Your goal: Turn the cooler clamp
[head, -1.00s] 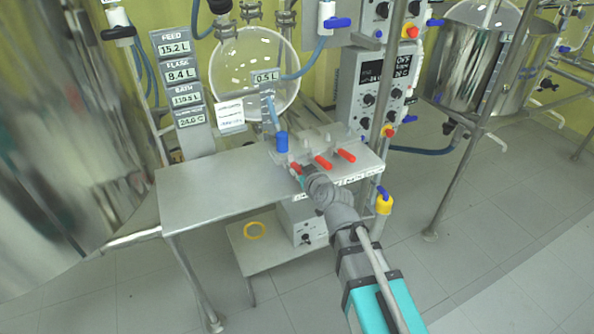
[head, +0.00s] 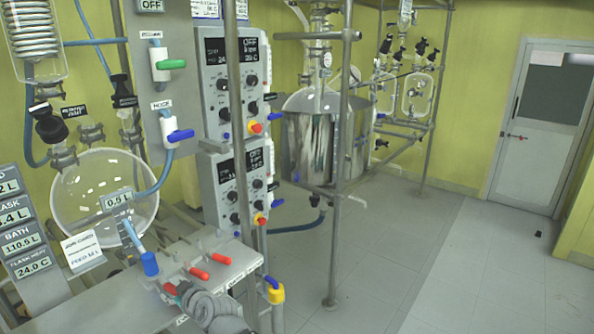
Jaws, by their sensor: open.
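A coiled glass cooler (head: 33,40) hangs at the upper left in the head view. Below it are metal clamps, one at the left (head: 62,157) and one at the right (head: 92,133), near black fittings (head: 48,125). I cannot tell which is the cooler clamp. The round glass flask (head: 105,195) sits below them. My gripper (head: 182,297) is at the bottom edge, low over the bench beside red handles (head: 197,273), far below the cooler. It is open; its fingertips are small and partly merge with the handles, so contact is unclear.
The steel bench (head: 95,305) carries a blue-capped piece (head: 150,263). Control boxes (head: 232,85) and a steel post (head: 344,150) stand right of the flask. A steel vessel (head: 310,145) stands behind.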

